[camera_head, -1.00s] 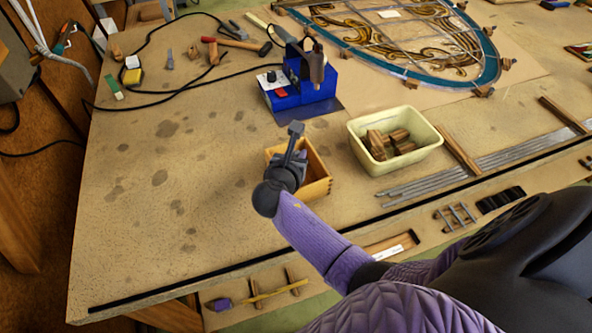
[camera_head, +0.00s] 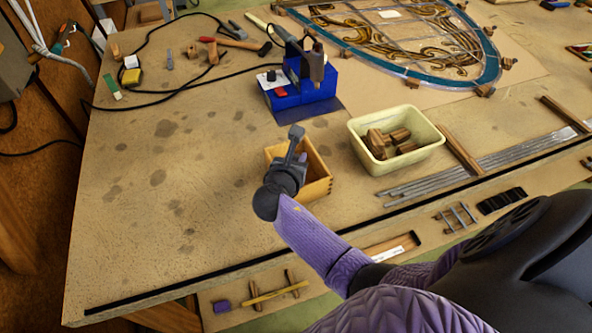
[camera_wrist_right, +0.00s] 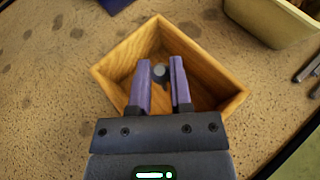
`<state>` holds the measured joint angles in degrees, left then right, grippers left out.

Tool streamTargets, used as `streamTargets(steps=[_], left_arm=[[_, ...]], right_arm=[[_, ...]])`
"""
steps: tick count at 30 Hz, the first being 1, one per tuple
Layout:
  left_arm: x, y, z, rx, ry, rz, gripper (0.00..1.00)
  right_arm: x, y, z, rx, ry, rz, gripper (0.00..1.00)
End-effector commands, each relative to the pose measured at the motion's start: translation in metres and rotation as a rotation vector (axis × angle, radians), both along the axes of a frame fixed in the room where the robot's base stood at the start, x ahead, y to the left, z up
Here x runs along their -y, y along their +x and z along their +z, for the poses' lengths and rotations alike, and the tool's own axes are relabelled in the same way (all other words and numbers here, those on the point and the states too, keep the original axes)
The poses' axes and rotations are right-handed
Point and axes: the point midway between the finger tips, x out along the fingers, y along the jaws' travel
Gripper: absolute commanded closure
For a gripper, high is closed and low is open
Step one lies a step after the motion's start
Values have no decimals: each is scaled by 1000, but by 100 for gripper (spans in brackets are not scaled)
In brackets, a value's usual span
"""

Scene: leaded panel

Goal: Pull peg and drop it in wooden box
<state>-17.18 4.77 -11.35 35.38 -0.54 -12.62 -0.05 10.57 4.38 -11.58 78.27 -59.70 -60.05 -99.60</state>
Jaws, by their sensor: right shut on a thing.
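The wooden box (camera_head: 318,190) is a small open light-wood box near the front of the bench. My right gripper (camera_head: 296,133) is over it and hides part of it. In the right wrist view the box (camera_wrist_right: 122,60) opens below the purple fingers (camera_wrist_right: 163,75). A small grey round-ended piece, seemingly the peg (camera_wrist_right: 159,72), shows between the fingertips, and the gripper is shut on it. Most of the peg is hidden, and its height over the box floor is hard to tell. My left gripper is not in view.
A cream tub (camera_head: 414,155) with several wooden blocks stands right of the box. A blue machine (camera_head: 300,92) stands behind it. Metal strips (camera_head: 440,180) lie at the right. A round leaded panel (camera_head: 400,30) lies at the back. The bench left of the box is clear.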

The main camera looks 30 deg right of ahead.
Motion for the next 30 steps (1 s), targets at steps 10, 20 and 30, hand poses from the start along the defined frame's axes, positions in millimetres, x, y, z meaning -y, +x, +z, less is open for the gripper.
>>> streamTargets(steps=[10,20,30], left_arm=[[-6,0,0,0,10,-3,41],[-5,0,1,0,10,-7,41],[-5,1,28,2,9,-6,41]], right_arm=[[0,0,0,0,0,0,43],[-1,-1,1,-1,1,0,34],[-56,-50,33,-1,3,1,34]])
